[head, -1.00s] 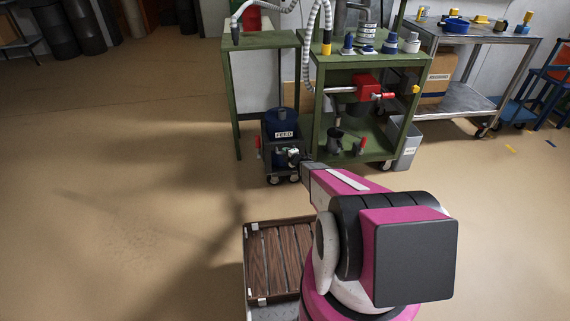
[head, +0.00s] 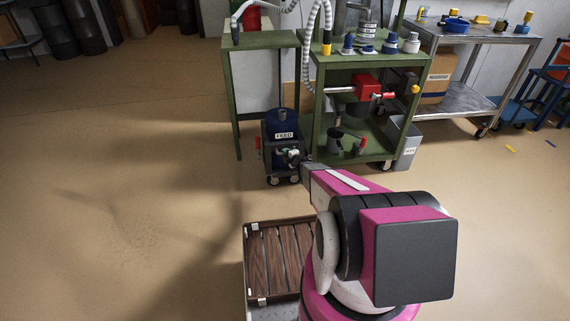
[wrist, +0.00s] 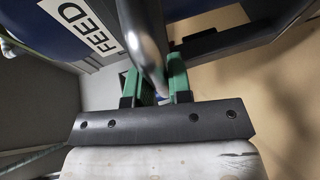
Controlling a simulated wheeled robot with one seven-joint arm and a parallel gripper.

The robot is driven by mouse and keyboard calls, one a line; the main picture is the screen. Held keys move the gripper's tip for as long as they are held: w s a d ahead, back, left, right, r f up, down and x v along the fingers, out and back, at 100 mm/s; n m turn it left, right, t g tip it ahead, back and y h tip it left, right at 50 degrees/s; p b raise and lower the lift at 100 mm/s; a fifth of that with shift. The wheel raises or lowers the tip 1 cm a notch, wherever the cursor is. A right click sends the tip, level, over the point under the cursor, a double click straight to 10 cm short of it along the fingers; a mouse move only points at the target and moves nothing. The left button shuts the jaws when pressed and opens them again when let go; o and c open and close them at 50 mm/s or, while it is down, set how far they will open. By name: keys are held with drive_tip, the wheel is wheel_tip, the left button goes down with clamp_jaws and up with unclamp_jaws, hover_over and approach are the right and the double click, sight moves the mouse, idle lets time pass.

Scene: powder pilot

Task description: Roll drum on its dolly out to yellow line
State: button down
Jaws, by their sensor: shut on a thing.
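The blue drum (head: 284,120) with a white FEED label stands upright on its dark wheeled dolly (head: 270,170), at the front of the gap beside the green bench. In the wrist view the drum (wrist: 35,12) fills the upper left with its label. My gripper (head: 293,156) is at the near side of the dolly. Its green fingers (wrist: 158,88) are shut on a grey metal bar, the dolly's handle (wrist: 146,45). The arm covers part of the floor. A small yellow mark (head: 510,149) lies on the floor at right; I cannot tell whether it is the yellow line.
The green bench (head: 316,120) stands close on the drum's right, with a grey bin (head: 407,145) at its side. A green table leg (head: 233,110) is on the left. A wooden slatted deck (head: 278,260) is in front of the drum. Floor at left is open.

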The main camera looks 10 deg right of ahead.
drive_tip(key=shift+s, duration=0.25)
drive_tip(key=s, duration=1)
drive_tip(key=shift+s, duration=0.25)
idle(2.4)
drive_tip(key=shift+s, duration=0.15)
idle(0.4)
drive_tip(key=shift+s+f, duration=0.1)
drive_tip(key=shift+s, duration=1.8)
drive_tip(key=c, duration=1.1)
unclamp_jaws()
drive_tip(key=shift+s+f, duration=0.15)
drive_tip(key=shift+s, duration=0.05)
